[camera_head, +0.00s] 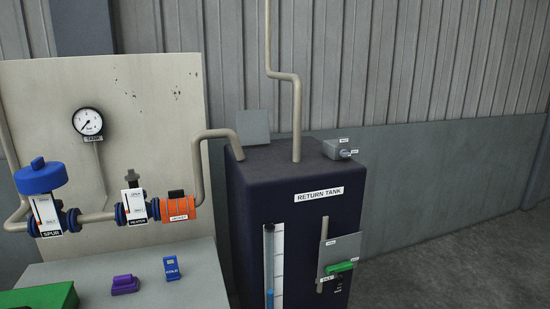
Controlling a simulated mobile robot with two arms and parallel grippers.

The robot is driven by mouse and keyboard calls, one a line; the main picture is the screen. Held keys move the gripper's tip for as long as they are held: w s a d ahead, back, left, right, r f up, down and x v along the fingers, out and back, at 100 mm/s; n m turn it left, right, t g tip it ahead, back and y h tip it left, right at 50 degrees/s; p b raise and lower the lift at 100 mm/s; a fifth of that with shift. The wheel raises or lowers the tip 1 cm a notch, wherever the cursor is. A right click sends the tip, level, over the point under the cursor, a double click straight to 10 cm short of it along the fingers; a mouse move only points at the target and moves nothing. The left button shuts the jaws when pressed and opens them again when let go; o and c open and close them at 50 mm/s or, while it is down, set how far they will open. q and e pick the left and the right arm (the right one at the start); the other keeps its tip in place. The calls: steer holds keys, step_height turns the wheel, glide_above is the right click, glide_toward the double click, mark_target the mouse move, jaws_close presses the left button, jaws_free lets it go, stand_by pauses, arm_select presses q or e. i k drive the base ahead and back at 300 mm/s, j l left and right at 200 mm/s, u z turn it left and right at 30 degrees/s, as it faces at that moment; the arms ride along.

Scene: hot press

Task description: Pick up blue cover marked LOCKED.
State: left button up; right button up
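A small blue object (171,269) with a pale label stands on the grey bench at the lower left. Its lettering is too small to read surely, so I cannot confirm that it says LOCKED. A larger round blue piece (40,179) sits on top of the valve labelled SPUR (48,214); I see no LOCKED marking on it. Neither of my grippers is in view.
The bench (210,290) also holds a purple object (125,285) and a green box (45,297). Behind are a pressure gauge (88,122), pipework and an orange fitting (178,208). A dark return tank (255,200) stands right of the bench. Floor at right is clear.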

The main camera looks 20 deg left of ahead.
mark_target(40, 177)
steer(key=u, duration=2.05)
steer(key=i+l+z, duration=0.1)
steer(key=i+z, duration=0.2)
